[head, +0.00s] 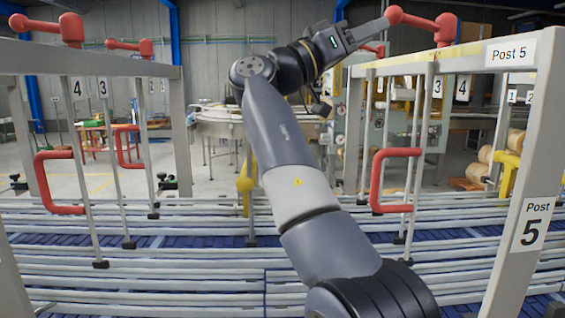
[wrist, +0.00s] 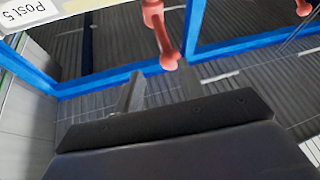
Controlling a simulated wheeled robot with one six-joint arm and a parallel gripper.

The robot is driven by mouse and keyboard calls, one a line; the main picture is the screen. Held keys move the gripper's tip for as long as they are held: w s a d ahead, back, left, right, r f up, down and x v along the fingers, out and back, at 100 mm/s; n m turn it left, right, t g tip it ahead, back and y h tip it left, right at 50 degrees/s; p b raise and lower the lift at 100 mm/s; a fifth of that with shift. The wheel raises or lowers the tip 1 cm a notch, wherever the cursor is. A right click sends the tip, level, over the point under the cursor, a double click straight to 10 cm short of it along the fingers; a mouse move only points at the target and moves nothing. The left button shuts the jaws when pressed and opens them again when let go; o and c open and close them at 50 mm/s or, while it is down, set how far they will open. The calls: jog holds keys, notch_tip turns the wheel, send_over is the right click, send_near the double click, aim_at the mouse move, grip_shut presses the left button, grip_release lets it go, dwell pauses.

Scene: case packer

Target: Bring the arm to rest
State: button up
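My arm rises from the bottom of the head view, bends at the elbow and reaches up to the right. My gripper (head: 384,25) is at the top right, its tip beside the ball end of a red lever (head: 425,20) on top of the right frame. In the wrist view the two fingers of my gripper (wrist: 161,84) stand apart with nothing seen between them. The red lever (wrist: 162,35) shows just beyond them. Whether a finger touches it, I cannot tell.
A grey frame marked Post 5 (head: 515,200) stands at right, another grey frame (head: 95,62) at left. Red handles (head: 60,183) (head: 388,180) hang on rods numbered 3 and 4. Blue roller conveyors (head: 190,235) run across below. A round table (head: 215,115) stands behind.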

jog(key=shift+w+d+r+m+g+p, duration=0.2)
jog(key=shift+w+d, duration=0.05)
jog(key=shift+d, duration=0.25)
jog(key=shift+w+d+r+m+g+p, duration=0.15)
jog(key=shift+w+d+m+g+p, duration=0.05)
jog(key=shift+d, duration=0.3)
